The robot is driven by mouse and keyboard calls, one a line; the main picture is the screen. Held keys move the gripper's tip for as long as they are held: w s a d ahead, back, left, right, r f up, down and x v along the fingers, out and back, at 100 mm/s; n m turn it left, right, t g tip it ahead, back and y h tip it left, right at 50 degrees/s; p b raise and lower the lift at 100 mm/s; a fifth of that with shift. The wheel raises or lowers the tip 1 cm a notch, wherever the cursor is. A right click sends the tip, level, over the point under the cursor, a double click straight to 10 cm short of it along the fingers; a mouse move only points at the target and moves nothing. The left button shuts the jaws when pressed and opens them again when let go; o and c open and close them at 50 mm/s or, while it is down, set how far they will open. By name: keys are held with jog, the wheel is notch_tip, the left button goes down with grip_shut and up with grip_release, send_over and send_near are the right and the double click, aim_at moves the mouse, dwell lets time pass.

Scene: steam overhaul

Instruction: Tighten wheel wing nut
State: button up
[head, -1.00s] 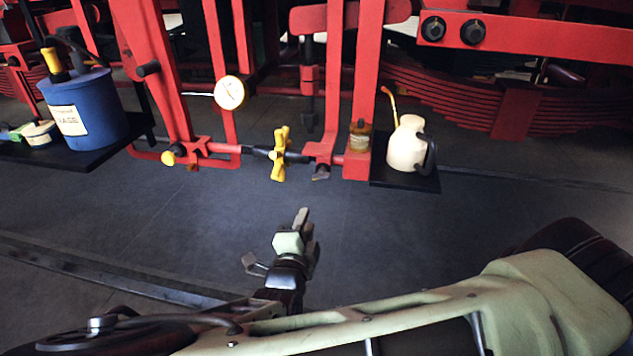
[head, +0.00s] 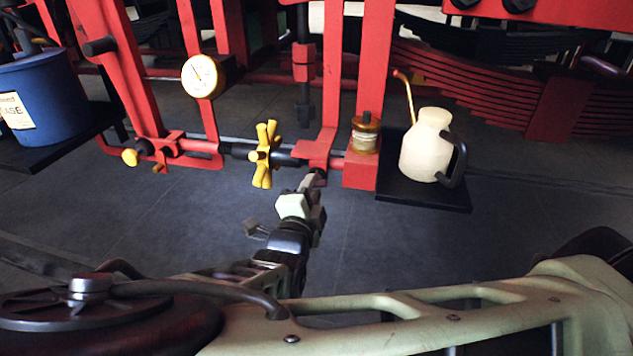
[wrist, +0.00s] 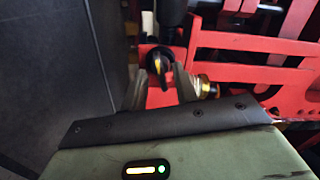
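A dark wing-shaped piece (wrist: 162,58), apparently the wing nut, sits on the red bracket in the wrist view. In the head view, the underside of the red bracket (head: 318,152) is where my gripper (head: 312,182) reaches up, and its tips partly hide that spot. In the wrist view my gripper (wrist: 160,78) has its two fingers apart, one on each side of the dark piece. A gap shows between them, and I see no clear contact. A yellow winged handwheel (head: 265,155) is on the black rod left of the bracket, apart from my gripper.
A cream oil can (head: 425,150) stands on a black shelf (head: 440,195) just right of the bracket. An amber jar (head: 366,135) sits beside it. A gauge (head: 202,76) and blue bucket (head: 45,95) are to the left. The floor below is clear.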

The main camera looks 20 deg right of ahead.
jog(key=shift+w+d, duration=0.3)
jog(key=shift+w, duration=0.1)
grip_shut()
